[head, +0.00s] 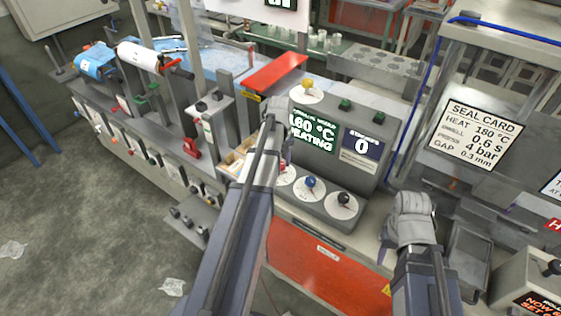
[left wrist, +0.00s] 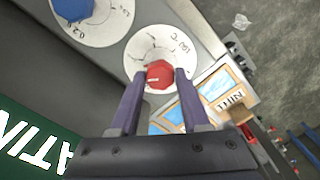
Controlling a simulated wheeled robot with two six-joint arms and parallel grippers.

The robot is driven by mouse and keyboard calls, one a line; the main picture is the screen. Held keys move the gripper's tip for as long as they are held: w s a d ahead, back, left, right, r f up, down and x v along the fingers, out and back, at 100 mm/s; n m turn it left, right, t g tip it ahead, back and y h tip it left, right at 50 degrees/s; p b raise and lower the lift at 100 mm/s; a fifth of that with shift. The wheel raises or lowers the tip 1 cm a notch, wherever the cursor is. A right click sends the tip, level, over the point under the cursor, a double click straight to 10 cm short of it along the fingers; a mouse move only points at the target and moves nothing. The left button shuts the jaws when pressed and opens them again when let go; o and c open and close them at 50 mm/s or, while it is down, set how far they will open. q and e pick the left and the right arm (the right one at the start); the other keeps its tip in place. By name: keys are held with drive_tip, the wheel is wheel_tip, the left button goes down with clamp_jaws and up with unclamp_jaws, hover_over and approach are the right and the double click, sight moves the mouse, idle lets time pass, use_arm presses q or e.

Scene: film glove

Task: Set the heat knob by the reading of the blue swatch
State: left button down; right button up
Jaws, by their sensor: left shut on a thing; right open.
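The red heat knob (left wrist: 160,75) sits on a white dial marked in °C in the left wrist view. My left gripper (left wrist: 160,82) is shut on it, one finger on each side. In the head view my left gripper (head: 287,155) and arm hide this knob; part of its dial (head: 287,176) shows. The green display (head: 312,135) seems to read 160 °C HEATING. Cards framed in blue and orange (left wrist: 225,88), one marked THIN, lie beside the dial; I cannot tell which is the blue swatch. My right gripper (head: 387,248) is open and empty, right of the panel.
A blue knob (head: 310,182) and a black knob (head: 343,198) are right of the heat dial. A yellow knob (head: 308,84) is at the back. The seal card (head: 470,133) lists heat 180 °C. A red bar (head: 275,72) stands behind my left gripper.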

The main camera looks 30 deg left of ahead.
use_arm(q)
drive_tip(key=m, duration=0.4)
drive_tip(key=shift+m, duration=0.3)
drive_tip(key=m, duration=0.3)
drive_tip(key=shift+m, duration=0.3)
drive_tip(key=m, duration=0.3)
drive_tip(key=shift+m, duration=0.3)
drive_tip(key=shift+s+m, duration=0.1)
drive_tip(key=shift+m, duration=1.7)
drive_tip(key=shift+c, duration=1.9)
unclamp_jaws()
